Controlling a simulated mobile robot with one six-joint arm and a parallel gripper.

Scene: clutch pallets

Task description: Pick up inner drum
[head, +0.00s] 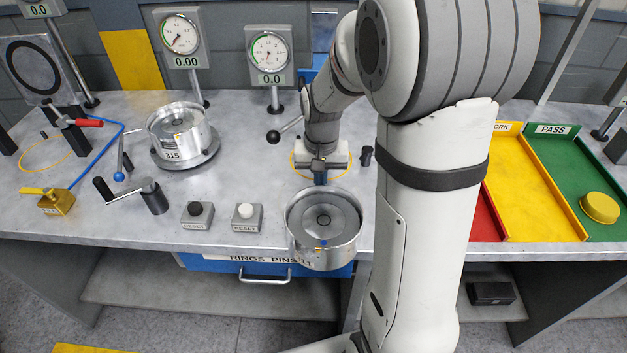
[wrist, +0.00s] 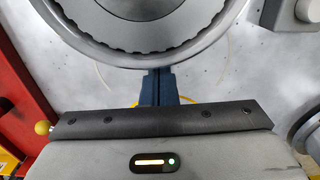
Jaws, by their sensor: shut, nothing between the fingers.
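A hollow silver metal drum (head: 322,259) with a wide open top and a stepped inside shows at the table's front edge in the head view. Its lower part overlaps the edge and the blue drawer front. In the wrist view the near part of a toothed metal rim (wrist: 150,62) fills the top. My gripper (head: 320,180) is just behind this drum, blue fingers pointing down and together. In the wrist view the fingers (wrist: 158,82) end at the rim; I cannot tell whether they touch it. A second metal drum (head: 171,155), marked 315, sits on a round base at left.
Dial gauges (head: 268,55) stand at the back. Two reset buttons (head: 246,215) and a crank (head: 150,194) are left of the near drum. A yellow tray (head: 515,190) and a green PASS tray (head: 565,170) with a yellow disc (head: 599,207) lie right of my arm.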

